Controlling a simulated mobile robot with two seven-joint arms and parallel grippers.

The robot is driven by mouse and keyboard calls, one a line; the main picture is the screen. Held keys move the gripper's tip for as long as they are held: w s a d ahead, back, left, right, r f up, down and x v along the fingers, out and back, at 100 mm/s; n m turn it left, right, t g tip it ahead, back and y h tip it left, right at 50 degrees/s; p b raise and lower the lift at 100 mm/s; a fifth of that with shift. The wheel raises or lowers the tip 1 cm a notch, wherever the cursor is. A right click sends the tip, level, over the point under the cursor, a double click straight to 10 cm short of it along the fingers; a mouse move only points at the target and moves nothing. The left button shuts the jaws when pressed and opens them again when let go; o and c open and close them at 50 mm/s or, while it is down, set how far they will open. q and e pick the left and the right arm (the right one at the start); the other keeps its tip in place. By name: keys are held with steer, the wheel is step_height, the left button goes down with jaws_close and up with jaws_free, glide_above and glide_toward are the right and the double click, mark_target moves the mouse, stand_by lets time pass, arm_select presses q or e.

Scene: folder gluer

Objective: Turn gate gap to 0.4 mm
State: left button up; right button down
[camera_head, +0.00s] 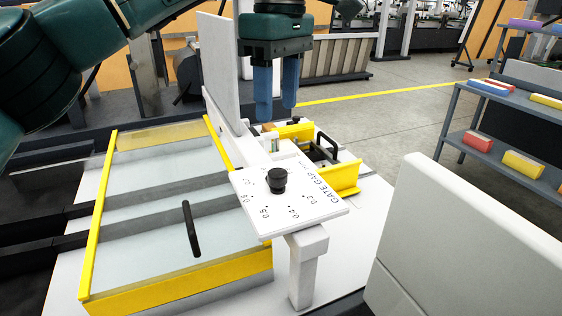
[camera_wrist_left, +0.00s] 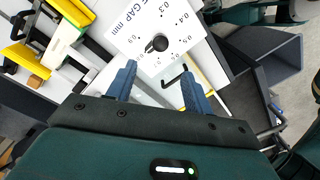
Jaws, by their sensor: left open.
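The gate gap dial is a white plate (camera_head: 315,205) with a black round knob (camera_head: 277,180) and printed numbers, including 0.3, 0.4 and 0.5. The plate sits tilted on a white post. In the left wrist view the knob (camera_wrist_left: 157,43) is just beyond my fingers, near the middle of the plate (camera_wrist_left: 128,35). I cannot tell which number the knob points to. My left gripper (camera_head: 277,105) has blue fingers pointing down, apart and empty, above and behind the knob in the head view. In the left wrist view its fingers (camera_wrist_left: 157,78) are spread, not touching the knob. My right gripper is not in view.
A clear cover with yellow edges (camera_head: 98,220) and a black handle (camera_head: 190,228) lies left of the dial. A white upright panel (camera_head: 222,70) stands behind it. A yellow bracket (camera_head: 345,178) is behind the plate. A large white block (camera_head: 455,250) stands at the right.

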mark_target(276, 171)
arm_select(q)
steer(key=f, duration=0.5)
steer(key=f+b, duration=0.1)
steer(key=f, duration=0.5)
steer(key=shift+s+a+f, duration=0.15)
steer(key=shift+s, duration=0.05)
steer(key=shift+c, duration=0.2)
steer(key=c, duration=0.9)
